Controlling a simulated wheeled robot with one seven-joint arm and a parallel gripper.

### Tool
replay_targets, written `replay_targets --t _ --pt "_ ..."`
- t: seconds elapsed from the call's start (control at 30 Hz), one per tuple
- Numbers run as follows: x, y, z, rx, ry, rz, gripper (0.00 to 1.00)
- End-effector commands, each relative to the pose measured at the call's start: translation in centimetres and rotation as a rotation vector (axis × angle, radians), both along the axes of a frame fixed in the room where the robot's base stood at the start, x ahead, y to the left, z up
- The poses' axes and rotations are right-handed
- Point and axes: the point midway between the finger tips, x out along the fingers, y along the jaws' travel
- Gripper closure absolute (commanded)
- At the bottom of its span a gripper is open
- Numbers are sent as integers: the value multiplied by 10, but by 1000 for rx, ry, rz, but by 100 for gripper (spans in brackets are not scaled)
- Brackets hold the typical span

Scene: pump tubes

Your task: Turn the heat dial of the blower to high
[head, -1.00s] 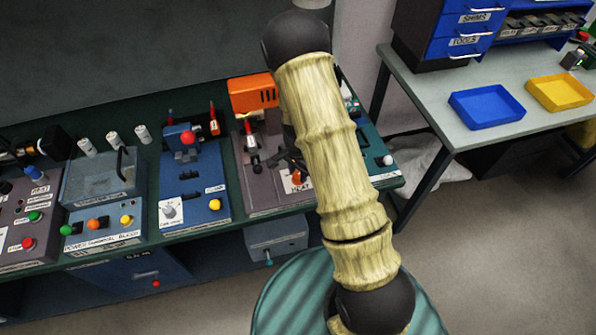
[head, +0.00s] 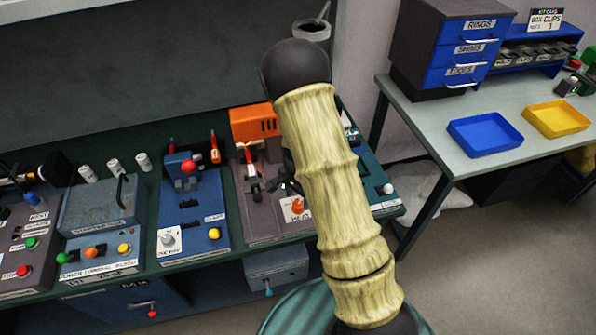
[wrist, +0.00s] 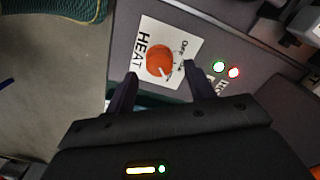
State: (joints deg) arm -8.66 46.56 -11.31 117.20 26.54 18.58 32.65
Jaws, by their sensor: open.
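The blower has an orange housing (head: 252,124) on a grey base in the head view, partly behind my arm. Its orange heat dial (wrist: 158,62) sits on a white plate marked HEAT and OFF in the wrist view. The dial's white pointer mark faces the lower right of that picture, away from the word HEAT; the small position marks there are hard to read. The dial also shows in the head view (head: 298,206), beside my arm. My gripper (wrist: 160,75) is open and empty, its fingertips to either side of the dial's near edge. Whether they touch the panel cannot be told.
A blue device with a red-knobbed lever (head: 189,167) stands left of the blower. Other button panels fill the bench's left. A side table at right holds blue and yellow trays (head: 485,135).

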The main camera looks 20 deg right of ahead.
Motion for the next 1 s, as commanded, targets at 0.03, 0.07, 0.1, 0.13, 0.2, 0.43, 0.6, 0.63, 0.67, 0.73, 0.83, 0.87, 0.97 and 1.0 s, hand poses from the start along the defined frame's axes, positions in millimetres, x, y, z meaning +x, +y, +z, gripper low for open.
replay_targets --t 0.03,0.07,0.1,0.13,0.2,0.43,0.6,0.63,0.67,0.73,0.83,0.87,0.97,1.0 --pt "1 0 10 0 -5 0 46" --pt "1 1 15 0 -5 1 46" --pt "1 1 23 0 -6 3 46" --pt "1 0 29 0 -5 3 46" --pt "1 1 43 0 -4 2 46" --pt "1 1 89 0 -6 3 46" --pt "1 0 123 1 -5 0 46" --pt "1 0 128 1 -5 0 46" --pt "1 0 132 0 -4 1 46" --pt "1 1 141 1 -4 2 46" --pt "0 0 148 0 -1 0 46" --pt "0 0 149 1 -1 -1 46" --pt "0 0 150 0 0 -1 46" --pt "0 0 150 -1 1 -1 46"
